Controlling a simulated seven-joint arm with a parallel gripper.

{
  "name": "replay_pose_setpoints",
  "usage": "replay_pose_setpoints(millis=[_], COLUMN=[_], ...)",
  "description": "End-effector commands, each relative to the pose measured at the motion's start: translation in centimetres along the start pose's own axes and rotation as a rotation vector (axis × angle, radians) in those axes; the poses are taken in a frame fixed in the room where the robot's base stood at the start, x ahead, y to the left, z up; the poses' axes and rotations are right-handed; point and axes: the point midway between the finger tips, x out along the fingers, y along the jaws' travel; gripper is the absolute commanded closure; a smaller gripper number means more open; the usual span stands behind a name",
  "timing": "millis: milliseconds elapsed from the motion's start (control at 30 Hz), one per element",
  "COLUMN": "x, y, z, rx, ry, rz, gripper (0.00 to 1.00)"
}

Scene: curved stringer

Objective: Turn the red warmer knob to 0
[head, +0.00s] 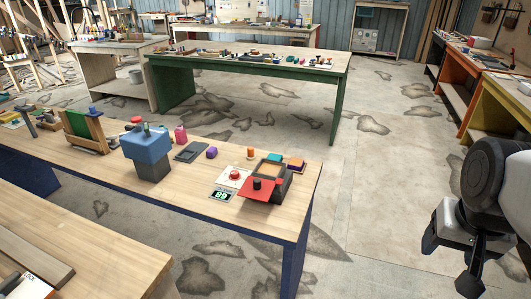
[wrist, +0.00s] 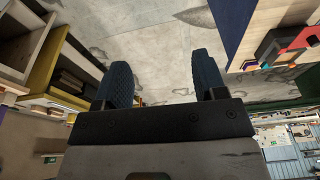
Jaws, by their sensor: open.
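A red knob (head: 235,174) sits on a white plate on the wooden bench with blue legs, in the middle of the head view. A small dark display (head: 221,195) with green digits lies just in front of it; I cannot read the digits for certain. My gripper (head: 471,284) hangs at the right edge of the head view, well apart from the bench and over the floor. In the wrist view my gripper (wrist: 163,75) shows two blue-black fingers spread apart with nothing between them. The knob cannot be made out in the wrist view.
A dark box with a red panel (head: 257,190) stands right of the knob. The floor between my gripper and the bench (head: 290,218) is clear. Orange and yellow benches line the right.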

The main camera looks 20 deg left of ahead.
Motion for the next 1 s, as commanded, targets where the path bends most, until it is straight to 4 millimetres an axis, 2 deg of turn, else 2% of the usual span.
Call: replay_pose_setpoints(millis=[100,467,767,1000], x=[-0.2,0.0,1.2,2.8], y=[-1.3,-5.9,-10.8,-15.5], z=[-2.8,-10.8,-17.0,-21.5], rx=[0.008,0.045,0.076,0.099], ry=[-0.013,-0.048,-0.077,-0.099], rz=[-0.004,-0.010,-0.010,-0.007], gripper=[0.35,0.35,0.35,0.35])
